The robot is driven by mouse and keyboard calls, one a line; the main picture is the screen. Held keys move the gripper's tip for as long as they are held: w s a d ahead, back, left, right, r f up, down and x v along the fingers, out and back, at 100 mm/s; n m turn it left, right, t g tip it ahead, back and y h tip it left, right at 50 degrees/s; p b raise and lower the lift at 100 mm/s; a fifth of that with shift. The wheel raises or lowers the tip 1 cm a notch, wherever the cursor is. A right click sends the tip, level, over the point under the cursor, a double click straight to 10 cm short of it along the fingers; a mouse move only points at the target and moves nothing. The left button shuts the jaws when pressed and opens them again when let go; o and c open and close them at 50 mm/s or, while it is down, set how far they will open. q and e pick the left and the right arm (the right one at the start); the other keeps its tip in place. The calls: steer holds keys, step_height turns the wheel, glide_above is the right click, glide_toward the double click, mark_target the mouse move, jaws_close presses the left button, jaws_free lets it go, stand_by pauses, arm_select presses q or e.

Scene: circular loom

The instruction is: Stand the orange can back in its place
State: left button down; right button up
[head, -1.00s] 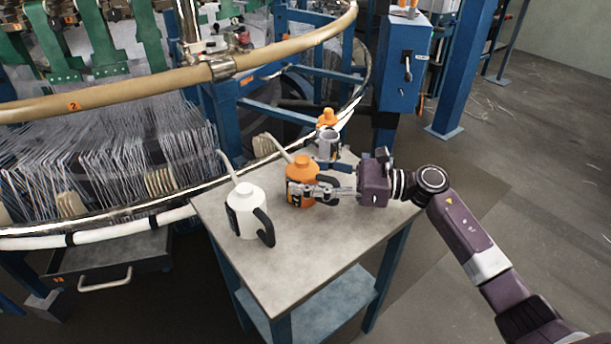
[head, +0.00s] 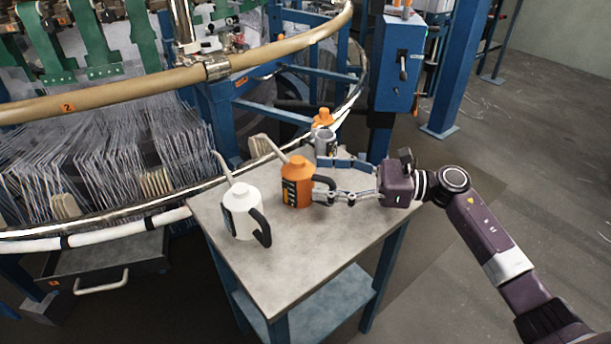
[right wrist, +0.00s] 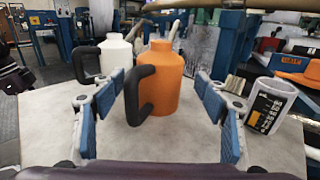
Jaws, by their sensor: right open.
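The orange can (head: 297,180) stands upright on the small metal-topped table, its spout pointing to the upper left and its black handle toward my right gripper. It also shows in the right wrist view (right wrist: 168,80), ahead of the fingertips. My right gripper (head: 322,191) is open, with its fingers close to the can's handle side. In the right wrist view the fingers are spread on either side of the handle, with clear gaps to the can. My left gripper is not in view.
A white can (head: 240,212) with a black handle stands to the left of the orange can. A grey container (head: 325,142) stands at the table's back, near an orange-topped item (head: 323,117). The table's front part (head: 300,260) is clear. The loom's rail (head: 150,205) runs behind the table.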

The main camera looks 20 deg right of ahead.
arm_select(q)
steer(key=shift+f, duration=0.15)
arm_select(e)
steer(key=v, duration=0.6)
steer(key=shift+s+d, duration=0.2)
steer(key=shift+d, duration=0.15)
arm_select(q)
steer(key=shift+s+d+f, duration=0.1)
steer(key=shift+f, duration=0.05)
